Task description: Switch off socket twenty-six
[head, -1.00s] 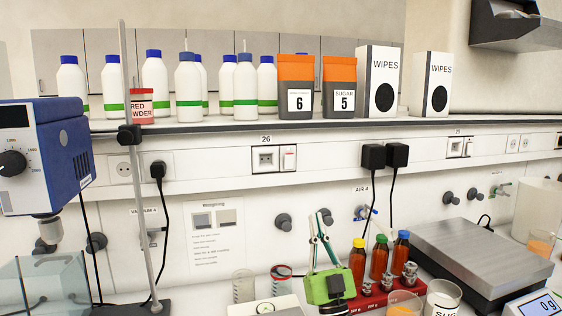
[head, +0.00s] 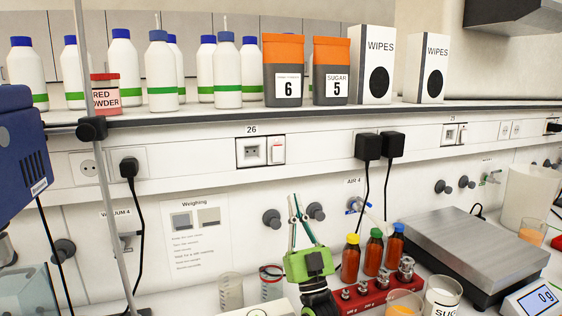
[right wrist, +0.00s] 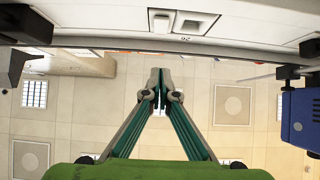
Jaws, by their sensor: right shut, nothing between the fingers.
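The socket marked 26 (head: 253,152) is on the white wall rail below the shelf, with its white rocker switch (head: 276,150) just to its right. A thin red mark shows on the switch. Whether it is on or off I cannot tell. In the right wrist view, which is upside down, the socket (right wrist: 194,25) and switch (right wrist: 161,22) show at the top edge. My right gripper (head: 296,205) is green, points upward and is shut and empty. It is below and a little right of the switch, apart from it. Its tips also show in the right wrist view (right wrist: 160,78). My left gripper is not in view.
Two black plugs (head: 368,147) with hanging cables are right of the socket. A metal stand rod (head: 100,190) rises on the left. The shelf (head: 330,112) overhangs the rail.

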